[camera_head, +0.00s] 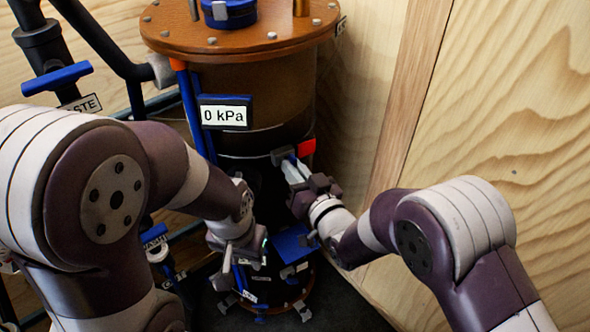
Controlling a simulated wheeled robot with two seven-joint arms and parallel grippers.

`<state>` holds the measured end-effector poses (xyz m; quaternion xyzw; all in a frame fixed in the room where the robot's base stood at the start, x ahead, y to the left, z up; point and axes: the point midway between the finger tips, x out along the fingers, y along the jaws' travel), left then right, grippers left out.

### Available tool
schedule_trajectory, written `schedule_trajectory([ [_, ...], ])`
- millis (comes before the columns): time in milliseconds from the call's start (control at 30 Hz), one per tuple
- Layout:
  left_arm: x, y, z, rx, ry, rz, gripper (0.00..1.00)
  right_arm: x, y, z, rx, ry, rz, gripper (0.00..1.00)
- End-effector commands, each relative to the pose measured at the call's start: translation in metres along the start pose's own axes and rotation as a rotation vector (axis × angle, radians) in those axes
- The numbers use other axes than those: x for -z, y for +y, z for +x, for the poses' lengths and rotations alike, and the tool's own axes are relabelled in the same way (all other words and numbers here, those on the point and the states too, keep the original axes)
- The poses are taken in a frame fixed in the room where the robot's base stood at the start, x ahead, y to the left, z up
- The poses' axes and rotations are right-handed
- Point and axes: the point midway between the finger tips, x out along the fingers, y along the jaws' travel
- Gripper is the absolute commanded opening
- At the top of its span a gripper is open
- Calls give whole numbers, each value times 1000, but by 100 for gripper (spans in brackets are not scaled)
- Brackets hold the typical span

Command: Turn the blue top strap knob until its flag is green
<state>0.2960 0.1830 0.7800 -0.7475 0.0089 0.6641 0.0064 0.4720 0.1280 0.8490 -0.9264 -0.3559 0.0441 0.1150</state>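The orange-brown filter vessel (230,85) stands upright in the corner. A red flag (306,147) shows on its right side beside a small black bracket (283,155). No green flag shows there. My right gripper (291,168) reaches up to just below the flag and bracket. A little blue shows between or beside its fingers; I cannot tell whether this is the top strap knob, which is otherwise hidden. Whether those fingers are closed on it is unclear. My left gripper (230,268) hangs low in front of the vessel, its fingers pointing down and small.
A gauge (224,113) on the vessel reads 0 kPa. A blue block (291,244) sits low, close to my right wrist. A blue-handled valve (57,78) and black pipes stand left. Wooden walls (500,110) close in on the right.

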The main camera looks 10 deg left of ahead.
Motion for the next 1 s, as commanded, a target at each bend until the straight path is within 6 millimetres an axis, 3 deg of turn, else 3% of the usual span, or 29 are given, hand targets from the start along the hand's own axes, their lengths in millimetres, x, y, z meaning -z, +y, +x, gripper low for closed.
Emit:
schedule_trajectory([
  [333,0,0,1,0,0,0,38,-1,0,0,0,-1,68,0],
  [1000,0,0,4,0,0,0,38,-1,1,0,-1,-2,468,0],
])
